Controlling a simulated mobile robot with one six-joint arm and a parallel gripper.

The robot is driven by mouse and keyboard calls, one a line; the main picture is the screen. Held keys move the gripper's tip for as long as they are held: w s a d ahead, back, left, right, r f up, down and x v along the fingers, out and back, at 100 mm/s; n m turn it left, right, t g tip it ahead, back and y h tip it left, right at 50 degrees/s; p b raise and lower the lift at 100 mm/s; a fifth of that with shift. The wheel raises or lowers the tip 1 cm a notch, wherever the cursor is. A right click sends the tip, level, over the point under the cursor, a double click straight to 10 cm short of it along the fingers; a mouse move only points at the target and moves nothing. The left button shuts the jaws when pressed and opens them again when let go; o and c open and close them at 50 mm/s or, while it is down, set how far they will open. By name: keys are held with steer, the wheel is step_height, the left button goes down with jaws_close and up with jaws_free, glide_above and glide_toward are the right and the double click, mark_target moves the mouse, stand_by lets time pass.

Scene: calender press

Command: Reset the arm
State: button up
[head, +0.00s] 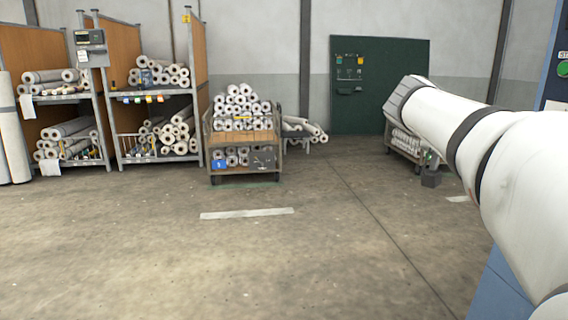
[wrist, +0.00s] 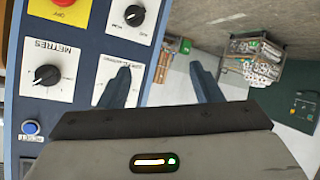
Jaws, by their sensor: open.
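My gripper (wrist: 160,68) shows in the wrist view with its two dark fingers spread and nothing between them. Its left finger overlaps a blue control panel (wrist: 70,110) on the left; I cannot tell whether it touches. The panel has a red button (wrist: 62,3) on a yellow plate, a METRES knob (wrist: 47,75), another knob (wrist: 135,15) and a blue RESET button (wrist: 31,128). In the head view my white arm reaches in from the right edge, bent, and the gripper itself is not visible there.
In the head view, a cart of white rolls (head: 243,138) stands mid-floor, with roll racks (head: 153,105) to its left. A green board (head: 400,65) stands behind a low cart (head: 403,145). A blue machine edge (head: 551,60) is at far right. The front floor (head: 270,265) is clear.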

steer(key=s+a+f+n+y+p, duration=0.1)
steer(key=s+a+n+y+p, duration=0.4)
steer(key=a+p, duration=0.7)
steer(key=s+a+f+n+g+y+p, duration=0.1)
steer(key=s+a+n+y+p, duration=0.4)
steer(key=s+a+p, duration=0.5)
steer(key=a+f+y+p, duration=0.1)
steer(key=y+p, duration=0.1)
steer(key=p, duration=0.1)
steer(key=shift+a+f+g, duration=0.2)
steer(key=shift+a+g, duration=0.1)
steer(key=shift+a, duration=0.1)
